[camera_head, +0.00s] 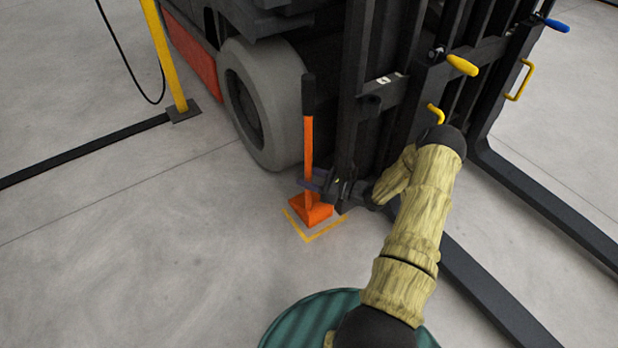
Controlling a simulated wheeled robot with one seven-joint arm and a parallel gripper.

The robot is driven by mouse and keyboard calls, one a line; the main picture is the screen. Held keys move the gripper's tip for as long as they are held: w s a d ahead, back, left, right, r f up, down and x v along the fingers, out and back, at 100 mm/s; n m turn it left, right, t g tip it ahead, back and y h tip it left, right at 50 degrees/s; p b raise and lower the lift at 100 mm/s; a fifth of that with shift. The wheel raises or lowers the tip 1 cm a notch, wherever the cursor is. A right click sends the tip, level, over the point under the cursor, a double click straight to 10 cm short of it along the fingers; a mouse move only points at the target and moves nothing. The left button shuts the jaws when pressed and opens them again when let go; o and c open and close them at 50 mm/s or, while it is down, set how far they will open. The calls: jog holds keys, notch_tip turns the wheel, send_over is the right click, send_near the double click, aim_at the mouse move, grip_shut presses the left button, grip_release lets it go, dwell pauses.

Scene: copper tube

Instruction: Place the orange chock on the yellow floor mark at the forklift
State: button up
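The orange chock (311,211) is a wedge block with a tall upright orange handle and a black grip on top. It is at the forklift (390,90), just in front of the grey tyre. The yellow floor mark (307,240) shows as two lines meeting at a corner in front of the chock; its far part is hidden. The chock appears inside these lines, but I cannot tell whether it touches the floor. My gripper (311,183) reaches in from the right, with its fingers at the handle low above the block. Its finger gap is too small to judge.
The forklift's mast stands close behind my gripper, and its dark forks (500,295) extend along the floor at the right. A green ribbed drum (293,322) is at the bottom. A yellow post (166,58) stands at the upper left.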

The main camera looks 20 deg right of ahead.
jog(key=p+v, duration=0.5)
jog(key=v, duration=0.6)
jog(key=shift+s+r, duration=0.1)
jog(key=shift+r, duration=0.1)
jog(key=shift+s+d+f+p, duration=0.1)
jog(key=shift+s+d+p, duration=0.2)
jog(key=shift+d, duration=0.05)
